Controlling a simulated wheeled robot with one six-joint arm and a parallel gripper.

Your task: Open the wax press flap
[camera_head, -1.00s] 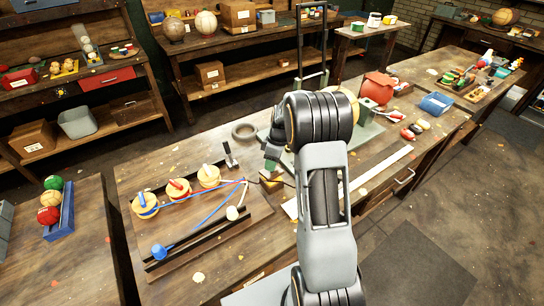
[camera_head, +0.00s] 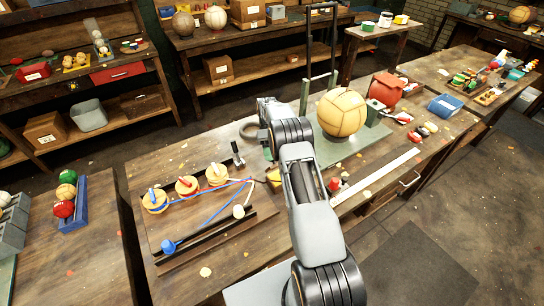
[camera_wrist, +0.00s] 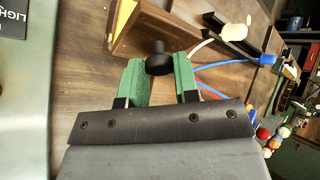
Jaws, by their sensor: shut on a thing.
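My gripper (camera_wrist: 160,78) has green fingers on either side of a black knob (camera_wrist: 158,55) in the wrist view, shut on it. The knob stands in front of a wooden piece (camera_wrist: 134,28), which looks like part of the wax press; how far its flap is open I cannot tell. In the head view, a small yellow-and-dark block (camera_head: 274,176), perhaps the press, sits at the ends of the coloured threads, partly behind my arm. My gripper is mostly hidden there.
A large tan leather ball (camera_head: 342,112) sits on a green mat at the right.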

